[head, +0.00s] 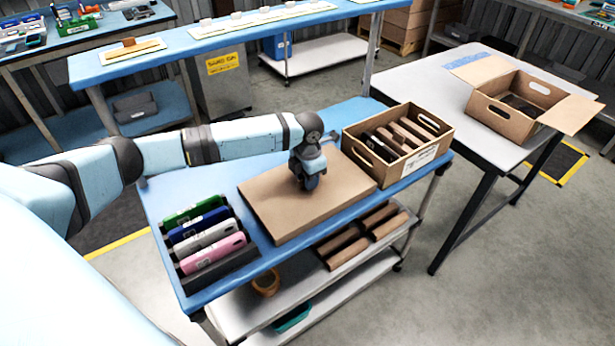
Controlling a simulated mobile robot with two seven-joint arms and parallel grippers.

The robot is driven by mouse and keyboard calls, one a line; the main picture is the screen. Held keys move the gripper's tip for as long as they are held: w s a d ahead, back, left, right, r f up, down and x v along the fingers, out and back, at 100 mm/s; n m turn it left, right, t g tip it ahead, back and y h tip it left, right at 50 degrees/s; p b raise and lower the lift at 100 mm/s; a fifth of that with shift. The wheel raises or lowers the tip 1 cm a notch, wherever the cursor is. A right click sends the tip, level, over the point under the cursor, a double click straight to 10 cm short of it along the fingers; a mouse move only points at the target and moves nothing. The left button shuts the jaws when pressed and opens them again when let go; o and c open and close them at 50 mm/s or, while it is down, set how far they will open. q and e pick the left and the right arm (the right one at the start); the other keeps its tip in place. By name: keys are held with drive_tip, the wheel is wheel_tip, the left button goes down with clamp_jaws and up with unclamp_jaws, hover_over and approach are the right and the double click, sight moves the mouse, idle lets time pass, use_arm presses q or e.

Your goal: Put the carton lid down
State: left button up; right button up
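The carton lid (272,216), a flat brown cardboard piece, lies on the blue top of the cart, or very close above it; I cannot tell if it fully rests there. My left gripper (311,183) points down over the middle of the lid, at or just above its upper face. Its fingers are dark and small, so I cannot tell whether they are open or shut. An open carton (425,158) with several brown and dark items inside stands right of the lid, close to its edge. My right gripper is out of view.
A black rack (231,265) with green, blue, white and pink items stands left of the lid on the cart (160,196). Another open carton (502,125) with raised flaps stands on the grey table (420,78) at right. The cart's lower shelf holds brown pieces (340,246).

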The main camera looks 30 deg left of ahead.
use_arm(q)
wheel_tip(320, 180, up, 12)
drive_tip(key=shift+r+p, duration=0.15)
drive_tip(key=shift+p, duration=0.15)
idle(0.7)
